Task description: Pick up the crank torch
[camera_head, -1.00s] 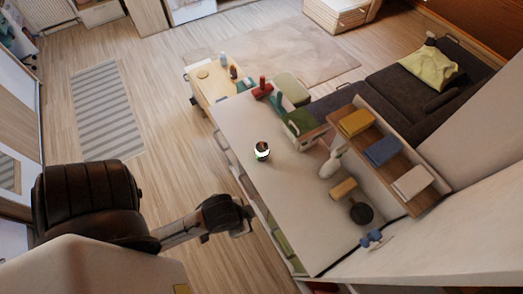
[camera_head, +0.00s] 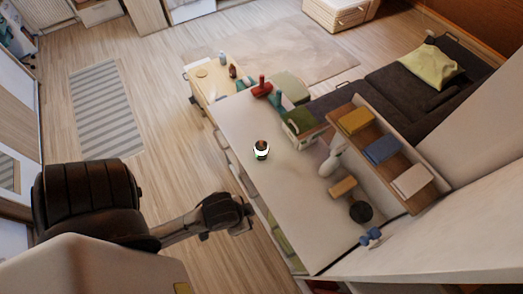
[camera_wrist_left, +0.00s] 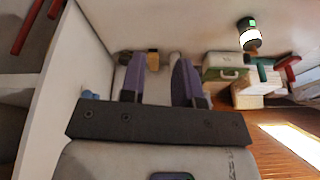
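A small dark cylinder with a bright white band stands on the long pale tabletop (camera_head: 290,185); it looks like the crank torch (camera_head: 261,151), though it is too small to be sure. In the left wrist view the torch (camera_wrist_left: 249,38) is at the upper right, showing a green patch and a glowing white band. My left gripper (camera_head: 247,214) is off the table's left long side, nearer the camera than the torch and apart from it. In the left wrist view its two purple-grey fingers (camera_wrist_left: 160,70) are spread with nothing held between them. My right gripper is not in view.
A red item (camera_head: 262,88) and a green-topped box (camera_head: 302,124) stand beyond the torch. A white bottle-like item (camera_head: 331,163), a wooden block (camera_head: 343,187), a black round item (camera_head: 361,212) and a blue item (camera_head: 371,237) lie to the right. The tabletop around the torch is clear.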

